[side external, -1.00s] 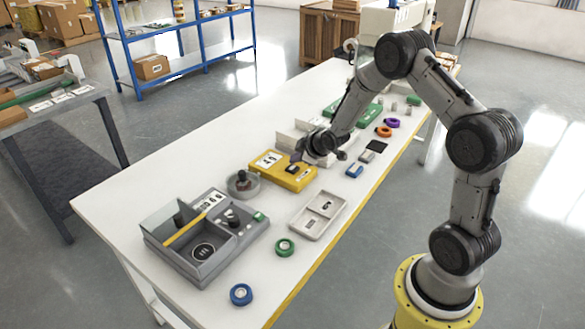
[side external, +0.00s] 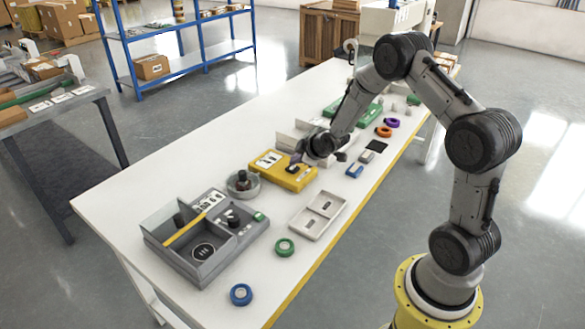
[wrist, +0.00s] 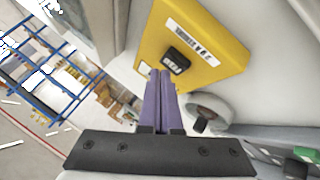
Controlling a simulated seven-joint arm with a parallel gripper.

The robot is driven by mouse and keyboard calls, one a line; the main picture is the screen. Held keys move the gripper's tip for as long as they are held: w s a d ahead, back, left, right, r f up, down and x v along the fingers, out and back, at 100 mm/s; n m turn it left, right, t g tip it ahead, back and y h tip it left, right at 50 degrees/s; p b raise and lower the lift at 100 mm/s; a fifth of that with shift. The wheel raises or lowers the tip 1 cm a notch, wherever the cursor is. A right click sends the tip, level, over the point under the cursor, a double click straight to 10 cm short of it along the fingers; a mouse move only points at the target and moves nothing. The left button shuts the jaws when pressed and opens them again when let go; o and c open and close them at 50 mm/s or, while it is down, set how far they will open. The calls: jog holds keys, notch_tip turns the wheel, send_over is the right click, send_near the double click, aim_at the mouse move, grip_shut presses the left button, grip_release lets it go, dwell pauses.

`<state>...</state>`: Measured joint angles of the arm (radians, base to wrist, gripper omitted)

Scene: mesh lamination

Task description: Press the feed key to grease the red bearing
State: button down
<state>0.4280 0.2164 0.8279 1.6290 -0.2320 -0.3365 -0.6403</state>
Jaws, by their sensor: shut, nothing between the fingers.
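A yellow box (side external: 270,162) with a white label sits on the white table. A black key (wrist: 175,60) stands on its face, seen close in the wrist view. My gripper (wrist: 160,75) has purple fingers shut together and empty, with their tips beside the key. I cannot tell whether they touch it. In the side view my gripper (side external: 296,160) is over the right end of the yellow box. No plainly red bearing shows; an orange-red ring (side external: 383,131) lies near the far right edge of the table. A round dish (side external: 243,184) with a dark knob sits left of the box.
A grey sectioned unit (side external: 205,235) stands at the near left. A light tray (side external: 318,213), a green ring (side external: 285,247), a blue ring (side external: 241,294) and a purple ring (side external: 392,122) lie on the table. Pale blocks stand behind my gripper.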

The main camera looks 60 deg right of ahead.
aim_at(295, 169)
jog(key=shift+f, duration=0.85)
dwell(1.0)
jog(key=shift+r, duration=1.05)
jog(key=shift+r, duration=0.15)
jog(key=shift+r, duration=2.4)
jog(key=shift+a, duration=0.1)
